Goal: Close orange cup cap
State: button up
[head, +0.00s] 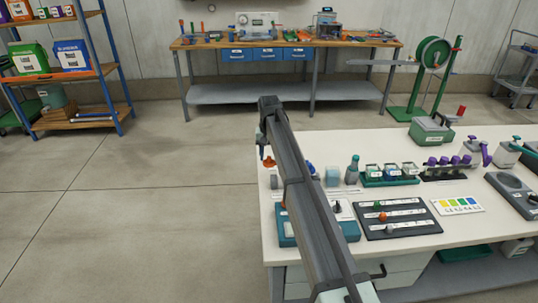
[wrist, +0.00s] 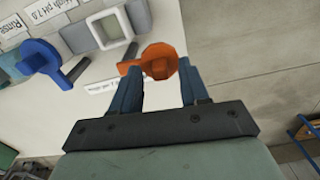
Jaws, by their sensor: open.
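The orange cap (wrist: 162,62) is a faceted disc with a short arm to its left, at the upper middle of the wrist view. In the head view the orange cap (head: 268,162) shows at the left edge of the white table, partly beside my arm. My gripper (wrist: 159,80) is open, with one finger on each side of the orange cap's near edge. I cannot tell whether they touch it. A square, pale open cup (wrist: 102,27) is just up and left of the cap. The cup beneath the orange cap is not clearly visible.
A blue cap (wrist: 42,62) with a grey bar beside it lies to the left in the wrist view. Labels lie on the white table (head: 440,185). A bottle (head: 352,170) and a green rack (head: 390,180) stand right of my arm. Open floor lies left.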

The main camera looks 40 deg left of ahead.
grip_shut()
dwell(0.5)
